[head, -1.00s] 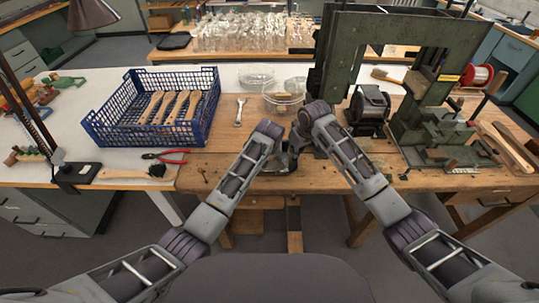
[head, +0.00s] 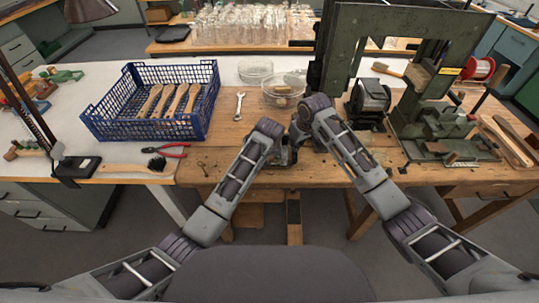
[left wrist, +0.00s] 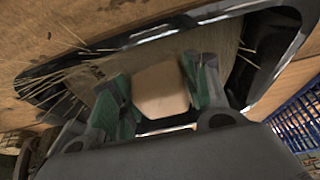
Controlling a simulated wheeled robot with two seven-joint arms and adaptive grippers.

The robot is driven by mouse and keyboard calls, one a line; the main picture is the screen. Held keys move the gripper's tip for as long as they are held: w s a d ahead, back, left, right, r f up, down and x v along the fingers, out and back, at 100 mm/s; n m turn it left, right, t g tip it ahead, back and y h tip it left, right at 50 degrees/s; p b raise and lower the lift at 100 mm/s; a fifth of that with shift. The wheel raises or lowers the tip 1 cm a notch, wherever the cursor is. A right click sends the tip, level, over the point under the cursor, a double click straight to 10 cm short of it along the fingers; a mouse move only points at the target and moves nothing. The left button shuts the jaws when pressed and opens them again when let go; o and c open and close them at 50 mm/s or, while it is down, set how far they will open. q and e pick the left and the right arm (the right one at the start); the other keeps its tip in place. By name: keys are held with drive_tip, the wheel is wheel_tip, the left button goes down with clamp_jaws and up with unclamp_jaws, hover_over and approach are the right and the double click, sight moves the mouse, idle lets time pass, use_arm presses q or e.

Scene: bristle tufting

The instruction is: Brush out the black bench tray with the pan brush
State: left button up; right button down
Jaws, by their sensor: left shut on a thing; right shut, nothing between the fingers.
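In the left wrist view the green-padded fingers of my left gripper (left wrist: 155,112) are shut on a pale wooden block end, apparently the pan brush (left wrist: 160,85). The black bench tray (left wrist: 283,40) lies around and under it, with its glossy rim showing. Thin bristles or fibres stick out across the tray's left side. In the head view my left gripper (head: 283,156) is at the bench front, where my arms hide most of the tray and brush. My right gripper (head: 296,138) is close beside it, partly hidden by its own wrist, shut and empty.
A blue crate (head: 93,117) holds several wooden-handled brushes. A wrench (head: 239,106), red pliers (head: 173,151) and a dark-bristled brush (head: 140,167) lie on the bench. Glass dishes (head: 283,91) stand behind my grippers. A green machine (head: 435,125) blocks the right side.

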use_arm(q)
drive_tip(key=shift+w+r, duration=0.15)
drive_tip(key=shift+w, duration=1.75)
drive_tip(key=shift+d, duration=0.9)
drive_tip(key=shift+s+f, duration=0.1)
drive_tip(key=shift+f, duration=0.1)
drive_tip(key=shift+s+f, duration=0.2)
drive_tip(key=shift+s, duration=1.6)
drive_tip(key=shift+r, duration=0.1)
